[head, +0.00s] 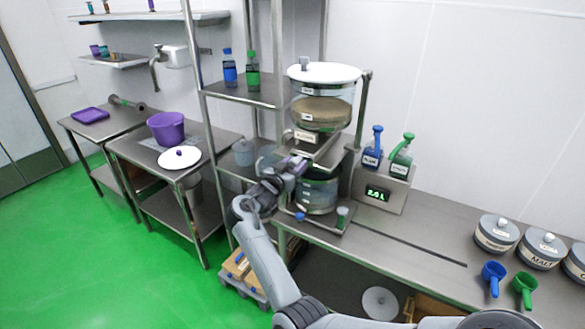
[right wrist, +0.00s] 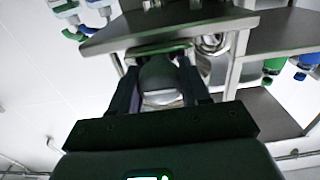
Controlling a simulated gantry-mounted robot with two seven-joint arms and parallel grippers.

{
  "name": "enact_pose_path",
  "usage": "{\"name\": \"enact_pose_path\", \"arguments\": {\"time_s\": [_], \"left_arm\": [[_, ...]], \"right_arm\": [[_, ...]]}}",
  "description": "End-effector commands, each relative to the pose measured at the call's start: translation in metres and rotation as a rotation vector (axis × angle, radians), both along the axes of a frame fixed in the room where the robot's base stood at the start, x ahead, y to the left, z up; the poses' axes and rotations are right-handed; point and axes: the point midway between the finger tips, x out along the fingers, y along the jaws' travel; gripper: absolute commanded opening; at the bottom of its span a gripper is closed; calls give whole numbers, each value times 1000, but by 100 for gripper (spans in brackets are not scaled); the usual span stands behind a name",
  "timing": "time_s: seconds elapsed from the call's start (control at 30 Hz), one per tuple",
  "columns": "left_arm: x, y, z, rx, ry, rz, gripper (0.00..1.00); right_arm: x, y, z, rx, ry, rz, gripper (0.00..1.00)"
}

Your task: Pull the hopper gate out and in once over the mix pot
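The hopper (head: 322,112) is a clear drum with a white lid, holding tan powder, on a metal frame. Its gate (head: 318,147) is a flat metal plate below the drum. The glass mix pot (head: 318,192) stands under it. My right gripper (head: 298,166) is at the front left of the gate, above the pot's left side. In the right wrist view its two dark fingers (right wrist: 160,75) are apart, on either side of a grey rounded part. A metal loop shows just beyond the fingertips; contact is unclear. My left gripper is not in view.
Lidded tins (head: 497,233) and blue and green scoops (head: 493,273) stand at the right. Shelf posts are close left of my gripper. The bench (head: 420,225) middle is mostly clear.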

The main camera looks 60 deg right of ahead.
Motion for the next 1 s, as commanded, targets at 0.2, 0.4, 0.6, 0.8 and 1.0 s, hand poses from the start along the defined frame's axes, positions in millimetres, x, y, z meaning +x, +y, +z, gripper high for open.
{"name": "enact_pose_path", "arguments": {"time_s": [0.2, 0.4, 0.6, 0.8, 1.0], "left_arm": [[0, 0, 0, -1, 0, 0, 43], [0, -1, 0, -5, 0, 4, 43], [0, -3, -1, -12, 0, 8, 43], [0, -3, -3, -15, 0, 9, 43], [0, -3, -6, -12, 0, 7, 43]], "right_arm": [[-1, -1, -2, 4, 3, 0, 71], [0, -1, -2, 3, 2, 0, 71], [1, 9, -2, 3, 1, 2, 71], [1, 38, -3, 4, 1, 2, 71], [2, 73, -3, 4, 1, 3, 71]]}}
